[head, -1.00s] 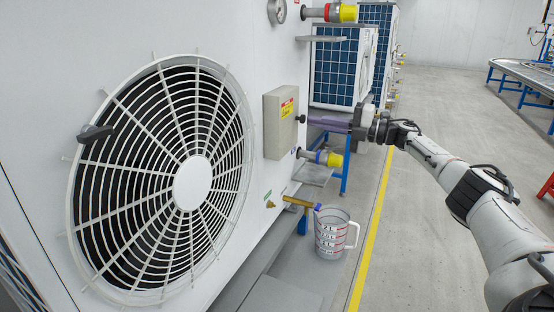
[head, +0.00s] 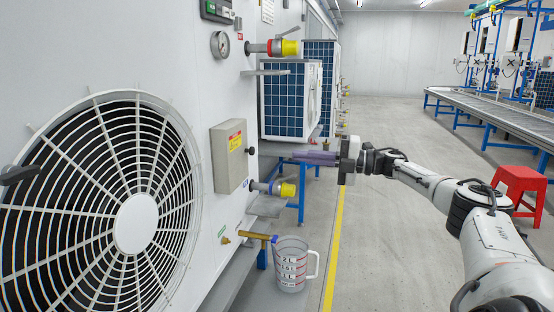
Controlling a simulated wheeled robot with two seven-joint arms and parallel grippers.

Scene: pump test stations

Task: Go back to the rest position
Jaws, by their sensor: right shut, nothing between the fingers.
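My right gripper (head: 308,158) is at mid picture with its arm coming in from the lower right. Its purple-grey fingers point left, shut and empty, toward the grey control box (head: 230,156) on the white pump unit. A gap shows between the fingertips and the box's dark knob (head: 251,151). My left gripper is not in view.
A measuring jug (head: 290,265) stands below a brass tap (head: 256,236). Yellow-ended couplings (head: 290,47) stick out from the unit's wall, one high and one low (head: 286,190). A red stool (head: 520,190) stands at right.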

